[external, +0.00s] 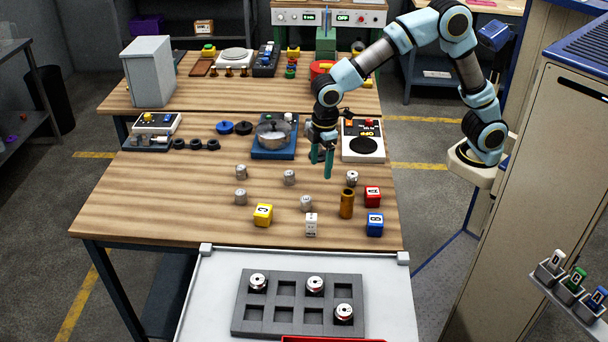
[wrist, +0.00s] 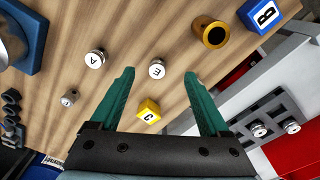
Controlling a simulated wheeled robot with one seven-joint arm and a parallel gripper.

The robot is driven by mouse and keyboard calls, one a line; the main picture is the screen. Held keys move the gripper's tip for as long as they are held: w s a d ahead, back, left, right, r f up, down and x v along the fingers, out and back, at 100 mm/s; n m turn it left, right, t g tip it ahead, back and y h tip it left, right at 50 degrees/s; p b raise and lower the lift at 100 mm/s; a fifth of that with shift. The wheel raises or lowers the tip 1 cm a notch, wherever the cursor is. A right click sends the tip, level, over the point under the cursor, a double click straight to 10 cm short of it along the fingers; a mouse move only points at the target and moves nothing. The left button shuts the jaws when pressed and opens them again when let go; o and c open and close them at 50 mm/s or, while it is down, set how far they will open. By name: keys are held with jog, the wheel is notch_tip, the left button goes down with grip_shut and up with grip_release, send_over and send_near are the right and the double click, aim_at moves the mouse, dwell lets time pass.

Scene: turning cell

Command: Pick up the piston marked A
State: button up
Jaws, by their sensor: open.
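The piston marked A (wrist: 95,59) is a small silver cylinder with a white lettered top, standing on the wooden table. In the wrist view it lies left of the left fingertip, outside the jaws. In the external view it appears to be the piston (external: 289,177) left of my gripper, its letter too small to read. My gripper (external: 321,168) is open, empty and above the table, fingers pointing down. In the wrist view its green fingers (wrist: 160,73) frame the piston marked E (wrist: 156,69), which stands below, apart from them.
Other pistons (external: 241,171) stand nearby. A yellow cube C (external: 263,214), white cube (external: 311,224), brass tube (external: 346,203), red cube (external: 372,196) and blue cube B (external: 375,224) are in front. A pot (external: 272,134) stands behind. A grey slotted tray (external: 270,303) holds three pistons.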

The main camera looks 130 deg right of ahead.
jog(key=b, duration=0.2)
send_near(290, 173)
jog(key=shift+m, duration=0.4)
jog(key=shift+w+d+f+p, duration=0.1)
jog(key=shift+f+p, duration=0.6)
jog(key=shift+f, duration=1.8)
jog(key=shift+w+d+f+p, duration=0.1)
jog(key=shift+f+p, duration=0.55)
jog(key=shift+f, duration=1.9)
grip_shut()
